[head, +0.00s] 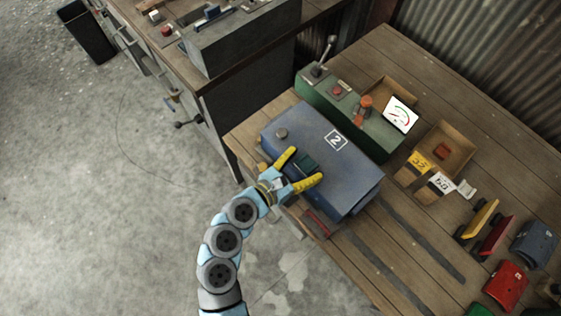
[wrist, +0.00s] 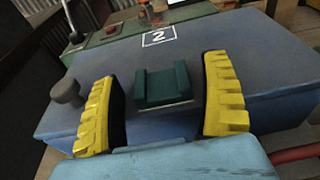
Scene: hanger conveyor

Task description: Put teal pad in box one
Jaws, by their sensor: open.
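A blue box (head: 335,185) marked 2 stands on the wooden bench, its lid closed; it also fills the wrist view (wrist: 270,80). A dark teal, channel-shaped block (wrist: 167,86) sits on the lid near the front edge; it shows in the head view too (head: 306,163). I cannot tell whether it is the teal pad or a handle of the lid. My gripper (head: 308,165) is open, its yellow fingers on either side of the block with gaps to it in the wrist view (wrist: 166,85). I see no box marked 1.
A round grey knob (wrist: 67,92) stands on the lid left of my gripper. Behind the box is a green control unit (head: 345,110) with a lever and dial. Wooden trays (head: 458,138), coloured cards and small red and blue boxes (head: 507,284) lie to the right.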

